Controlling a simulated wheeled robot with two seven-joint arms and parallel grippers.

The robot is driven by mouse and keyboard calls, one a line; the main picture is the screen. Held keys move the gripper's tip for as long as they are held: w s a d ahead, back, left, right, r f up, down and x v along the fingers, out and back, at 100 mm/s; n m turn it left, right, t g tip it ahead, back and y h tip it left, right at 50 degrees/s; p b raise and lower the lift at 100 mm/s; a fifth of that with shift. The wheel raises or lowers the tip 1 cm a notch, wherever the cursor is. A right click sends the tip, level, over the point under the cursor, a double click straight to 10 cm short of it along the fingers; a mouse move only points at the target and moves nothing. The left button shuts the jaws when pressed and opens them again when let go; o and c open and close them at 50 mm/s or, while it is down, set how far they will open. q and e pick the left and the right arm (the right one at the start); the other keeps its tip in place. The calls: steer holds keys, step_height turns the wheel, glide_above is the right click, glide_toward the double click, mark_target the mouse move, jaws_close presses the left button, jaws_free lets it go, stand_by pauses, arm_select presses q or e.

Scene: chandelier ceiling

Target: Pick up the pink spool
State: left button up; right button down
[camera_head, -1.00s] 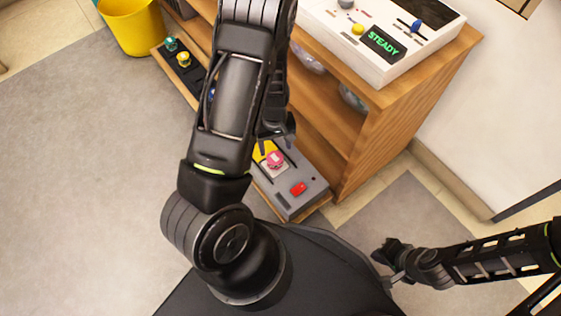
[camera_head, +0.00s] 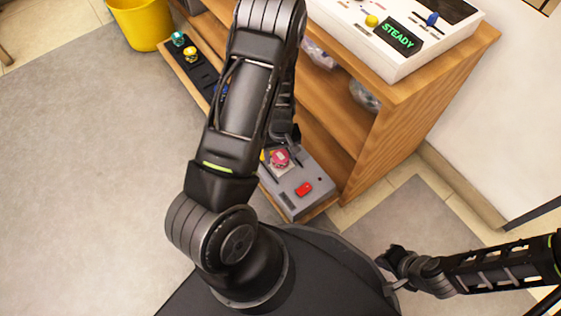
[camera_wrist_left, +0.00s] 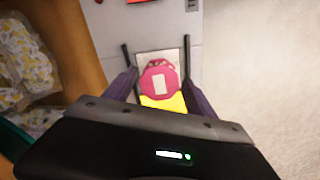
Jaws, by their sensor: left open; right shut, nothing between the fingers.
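The pink spool (camera_head: 280,158) sits on the grey box (camera_head: 316,181) on the low shelf in the head view. In the left wrist view the pink spool (camera_wrist_left: 158,84) shows between my left fingers, with a white label on it and a yellow patch below it. My left gripper (camera_head: 290,143) is open, close by the spool; its fingers (camera_wrist_left: 158,82) lie on either side of it in the wrist view. I cannot tell whether they touch it. My right gripper (camera_head: 385,262) is shut and empty at the lower right, away from the shelf.
A wooden shelf unit (camera_head: 400,135) carries a white device (camera_head: 385,60) with a lit "STEADY" display. Small spools (camera_head: 190,54) stand on a dark strip further along. A yellow bin (camera_head: 140,25) stands at the upper left. The left floor is clear.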

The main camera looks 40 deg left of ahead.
mark_target(281, 155)
arm_select(q)
steer(key=shift+f, duration=0.5)
steer(key=shift+c, duration=0.5)
jaws_close()
step_height(281, 155, up, 9)
steer(key=p, duration=0.4)
steer(key=shift+w+p, duration=0.1)
steer(key=shift+p, duration=0.2)
steer(key=shift+r, duration=0.55)
